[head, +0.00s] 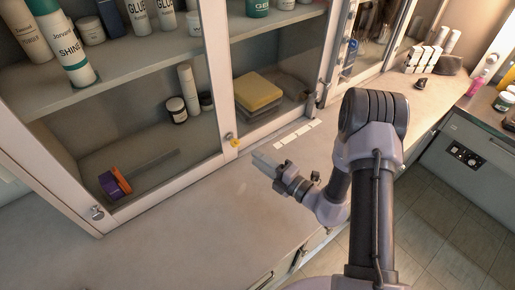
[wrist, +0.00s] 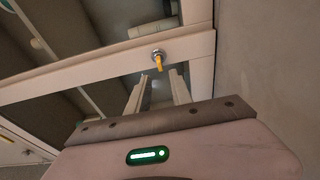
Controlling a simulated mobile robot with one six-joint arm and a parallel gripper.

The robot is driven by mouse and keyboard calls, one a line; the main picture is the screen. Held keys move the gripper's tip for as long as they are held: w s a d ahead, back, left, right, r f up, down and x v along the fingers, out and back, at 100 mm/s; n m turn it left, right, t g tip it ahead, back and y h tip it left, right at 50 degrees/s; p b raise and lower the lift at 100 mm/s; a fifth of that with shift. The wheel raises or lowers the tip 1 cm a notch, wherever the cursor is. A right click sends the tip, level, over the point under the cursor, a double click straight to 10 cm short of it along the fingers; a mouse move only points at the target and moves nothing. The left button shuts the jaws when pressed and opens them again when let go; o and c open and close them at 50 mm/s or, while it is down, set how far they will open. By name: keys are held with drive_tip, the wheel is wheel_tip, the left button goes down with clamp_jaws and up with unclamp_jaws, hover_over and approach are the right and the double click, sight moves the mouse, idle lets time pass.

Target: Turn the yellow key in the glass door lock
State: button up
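The yellow key (head: 235,143) sits in a small round metal lock (head: 229,136) on the lower frame corner of the left glass door (head: 150,195). In the wrist view the key (wrist: 158,63) hangs below the silver lock (wrist: 158,54) on the pale door frame. My gripper (head: 262,160) is just to the right of and below the key in the head view, apart from it. In the wrist view my gripper (wrist: 159,76) is open, with its two fingers apart and nothing between them. The key shows just beyond the gap between the fingertips.
Behind the glass stand bottles (head: 68,45), jars (head: 176,110), folded yellow cloths (head: 257,92) and a purple and orange item (head: 114,184). Pale tiles (head: 298,133) lie on the counter (head: 190,245) near the cabinet. The counter's left front is clear.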

sight(238, 145)
drive_tip(key=shift+x, duration=4)
drive_tip(key=shift+a, duration=0.25)
drive_tip(key=shift+c, duration=0.3)
clamp_jaws()
